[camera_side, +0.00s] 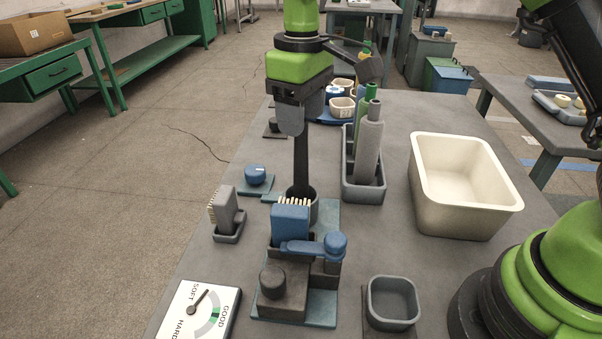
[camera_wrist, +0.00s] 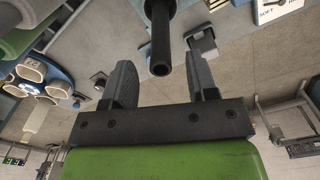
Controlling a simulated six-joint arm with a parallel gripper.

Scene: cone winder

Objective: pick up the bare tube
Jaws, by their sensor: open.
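The bare tube (camera_side: 301,160) is thin, dark and upright, its foot in a dark round cup (camera_side: 301,203) on the machine. Its upper end is close to the fingers of my gripper (camera_side: 291,128). In the wrist view the tube (camera_wrist: 160,40) shows its hollow end, lying between the two spread fingers of my gripper (camera_wrist: 160,70) with a gap on each side. The gripper is open and holds nothing. In the side view the fingers partly hide the tube's top.
A blue block with bristles (camera_side: 290,222) and a blue crank (camera_side: 315,247) stand in front of the cup. A grey tray (camera_side: 362,190) with tall cones is to the right, then a cream bin (camera_side: 465,185). A dial (camera_side: 202,310) lies front left.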

